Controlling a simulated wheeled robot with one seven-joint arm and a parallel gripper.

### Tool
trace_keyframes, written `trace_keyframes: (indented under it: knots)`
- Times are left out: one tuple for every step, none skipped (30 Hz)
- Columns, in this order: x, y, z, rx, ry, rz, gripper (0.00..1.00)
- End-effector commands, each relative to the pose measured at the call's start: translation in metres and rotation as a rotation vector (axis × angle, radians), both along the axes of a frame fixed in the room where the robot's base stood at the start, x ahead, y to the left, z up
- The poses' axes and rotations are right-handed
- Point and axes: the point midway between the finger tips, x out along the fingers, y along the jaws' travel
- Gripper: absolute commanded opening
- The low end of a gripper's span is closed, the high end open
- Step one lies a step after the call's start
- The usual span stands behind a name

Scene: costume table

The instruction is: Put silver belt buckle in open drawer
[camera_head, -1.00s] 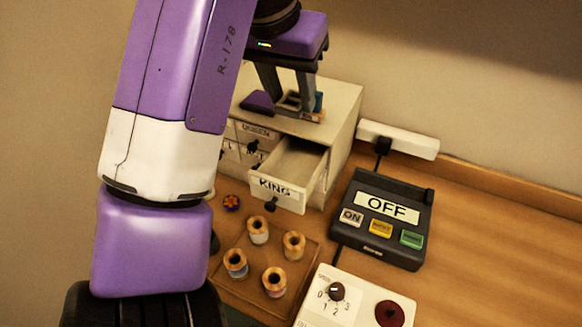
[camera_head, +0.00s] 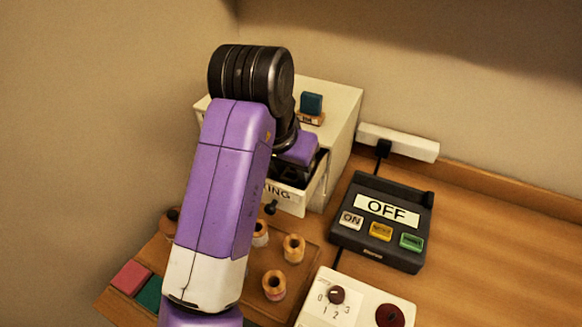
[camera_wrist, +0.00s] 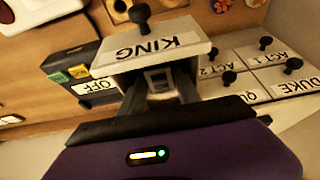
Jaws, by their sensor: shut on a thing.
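The silver belt buckle (camera_wrist: 158,80) shows in the wrist view as a small pale rectangular frame between my fingertips. My gripper (camera_wrist: 160,88) is shut on it. The open drawer (camera_head: 291,199), labelled KING, sticks out from the white cabinet; its front also shows in the wrist view (camera_wrist: 185,43). My gripper points down at the drawer, behind its front. In the head view my arm and wrist cover most of the drawer opening, and the fingertips and buckle are hidden. I cannot tell whether the buckle touches the drawer floor.
A teal block (camera_head: 312,102) stands on the cabinet top (camera_head: 340,98). A dark switch box (camera_head: 380,220) marked OFF lies close to the right of the drawer. Several thread spools (camera_head: 293,248) stand in front. A white dial box (camera_head: 350,300) is at the front; the right table is clear.

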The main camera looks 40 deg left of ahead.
Motion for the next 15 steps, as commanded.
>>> trace_keyframes:
  knots:
    - [-0.0001, 0.0, -0.0017, 0.0, -0.001, 0.0, 0.0]
    - [0.0, 0.0, -0.0019, 0.001, -0.001, -0.001, 0.0]
    - [0.0002, -0.0001, -0.0017, 0.002, -0.001, -0.001, 0.0]
    - [0.0002, 0.0001, -0.0016, 0.002, -0.001, -0.001, 0.0]
    - [0.0002, 0.0, -0.0015, 0.002, -0.001, -0.001, 0.0]
    - [0.0002, 0.0, -0.0015, 0.001, -0.001, -0.001, 0.0]
    - [0.0003, 0.0, -0.0016, 0.001, -0.001, -0.001, 0.0]
    - [0.0002, -0.0001, -0.0019, 0.001, -0.001, -0.001, 0.0]
    - [0.0002, -0.0002, -0.0027, 0.001, -0.001, -0.001, 0.0]
    - [0.0003, -0.0003, -0.0036, 0.0, 0.0, -0.001, 0.0]
    - [0.0003, -0.0003, -0.0045, -0.001, 0.0, -0.001, 0.0]
    - [0.0002, -0.0001, -0.004, 0.001, -0.001, -0.001, 0.45]
    - [0.0001, -0.0001, -0.004, 0.001, -0.001, -0.001, 0.48]
    - [0.0001, -0.0001, -0.004, 0.0, 0.0, -0.001, 0.48]
    - [0.0001, -0.0001, -0.004, 0.0, 0.0, -0.001, 0.48]
